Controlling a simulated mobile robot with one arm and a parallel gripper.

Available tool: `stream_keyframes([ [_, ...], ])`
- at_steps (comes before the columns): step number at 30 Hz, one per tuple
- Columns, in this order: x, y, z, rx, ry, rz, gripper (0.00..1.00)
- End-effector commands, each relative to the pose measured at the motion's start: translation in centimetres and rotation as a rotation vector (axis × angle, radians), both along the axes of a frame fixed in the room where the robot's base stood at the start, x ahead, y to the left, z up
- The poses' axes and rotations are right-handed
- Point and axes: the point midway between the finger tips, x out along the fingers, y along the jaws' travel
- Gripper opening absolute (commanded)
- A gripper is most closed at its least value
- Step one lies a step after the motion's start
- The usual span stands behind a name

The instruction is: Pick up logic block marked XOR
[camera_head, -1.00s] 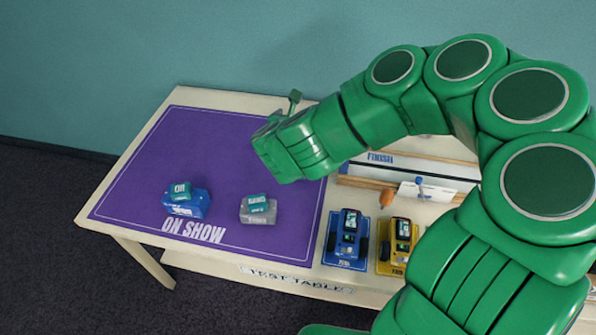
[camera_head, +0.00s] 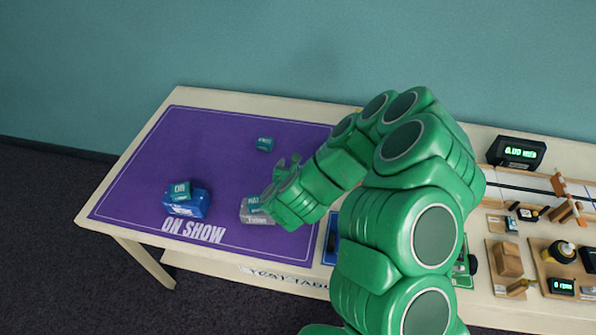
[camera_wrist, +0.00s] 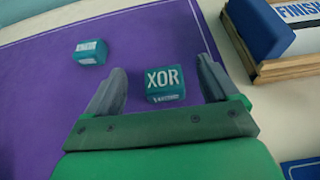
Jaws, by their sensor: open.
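The logic block marked XOR (camera_wrist: 165,84) is a small teal cube on the purple mat (camera_head: 225,123). In the wrist view it sits between the two fingers, with a clear gap on both sides. My gripper (camera_wrist: 160,92) is open and empty. In the head view my gripper (camera_head: 287,166) is over the right part of the mat, and I cannot make out the XOR block there. A second teal block (camera_wrist: 91,52), its label unclear, stands farther off to the left. A teal block (camera_head: 265,144) also shows beyond my gripper in the head view.
A blue piece (camera_head: 200,204) and a grey piece (camera_head: 259,217), each with a teal block on top, are near the mat's front edge. A wooden FINISH track (camera_wrist: 290,62) with a blue block lies right of my gripper. Instruments fill the table's right side.

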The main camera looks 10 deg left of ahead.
Motion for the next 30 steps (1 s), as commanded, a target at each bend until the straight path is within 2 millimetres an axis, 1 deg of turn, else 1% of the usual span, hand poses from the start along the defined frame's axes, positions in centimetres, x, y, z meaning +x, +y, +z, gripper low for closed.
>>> stream_keyframes([
  [1, -0.1, 0.0, -0.8, 0.001, 0.006, 0.000, 0.87],
  [3, -0.1, 0.1, -1.5, 0.001, 0.008, 0.002, 0.87],
  [6, -0.1, 0.1, -2.2, 0.001, 0.006, 0.002, 0.87],
  [17, 0.4, 0.0, -2.7, -0.001, -0.002, 0.000, 0.87],
  [23, 1.5, 0.0, -3.2, -0.003, -0.003, 0.000, 0.87],
  [30, 3.6, -0.1, -4.0, -0.004, -0.004, -0.002, 0.87],
])
